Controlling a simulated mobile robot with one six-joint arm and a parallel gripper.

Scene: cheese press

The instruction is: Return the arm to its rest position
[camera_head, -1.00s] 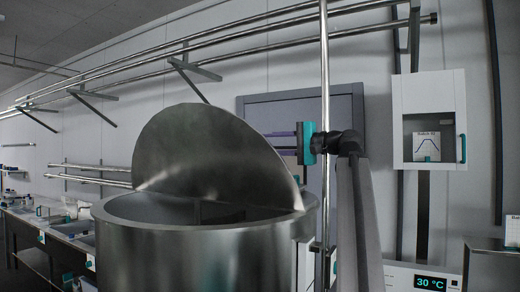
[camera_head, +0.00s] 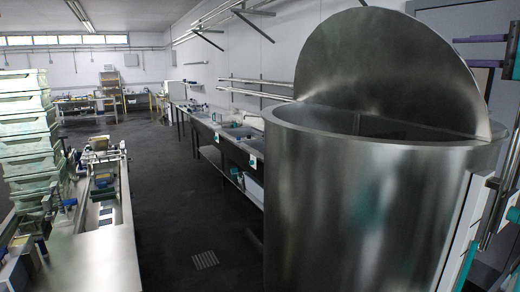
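My gripper (camera_head: 466,50) is at the top right edge of the view, beside the raised lid of the steel vat. Its teal body is cut off by the frame edge. Two purple-grey fingers point left, with a gap between them and nothing visible in the gap. The rest of my arm is mostly out of view.
A large steel vat (camera_head: 350,205) with its half lid (camera_head: 395,70) raised stands close on the right. Sinks and counters (camera_head: 235,140) line the wall behind it. Stacked pale green crates (camera_head: 28,135) and a steel bench (camera_head: 100,255) stand left. Dark floor (camera_head: 180,215) lies clear between.

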